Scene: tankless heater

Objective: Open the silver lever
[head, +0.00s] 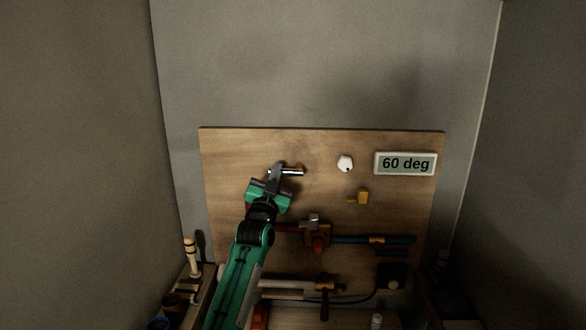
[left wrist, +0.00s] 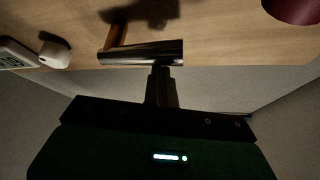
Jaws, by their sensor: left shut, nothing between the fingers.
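The silver lever (head: 292,172) is on the upper middle of the wooden board in the head view, a short bar lying about level. In the left wrist view the silver lever (left wrist: 140,53) is a shiny bar standing off the board on a brown mount. My left gripper (head: 276,172) is shut and empty at the left part of the lever and hides some of it. In the left wrist view its shut fingers (left wrist: 162,72) reach the bar's near side; whether they touch it is hard to tell. My right gripper is in neither view.
A cream-coloured object (head: 191,256) stands at lower left. Wall above the board is bare.

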